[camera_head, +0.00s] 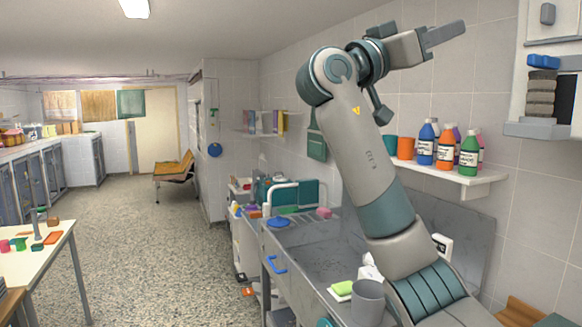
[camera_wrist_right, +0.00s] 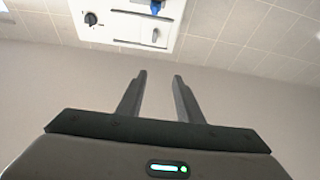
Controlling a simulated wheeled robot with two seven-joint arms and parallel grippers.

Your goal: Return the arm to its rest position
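My right arm (camera_head: 365,160) rises from the lower right of the head view, over the steel counter, and bends at an elbow near the top. My right gripper (camera_head: 448,37) is high up in front of the tiled wall, pointing right. In the right wrist view, its two fingers (camera_wrist_right: 160,76) stand apart with nothing between them. The gripper touches nothing that I can see. My left arm and left gripper are not in view.
A wall shelf (camera_head: 455,183) with several bottles is below the right gripper. A wall unit (camera_head: 546,129) with stacked grey things is at the right. The steel counter (camera_head: 310,243) holds a grey cup (camera_head: 369,302). Open floor (camera_head: 150,250) lies to the left.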

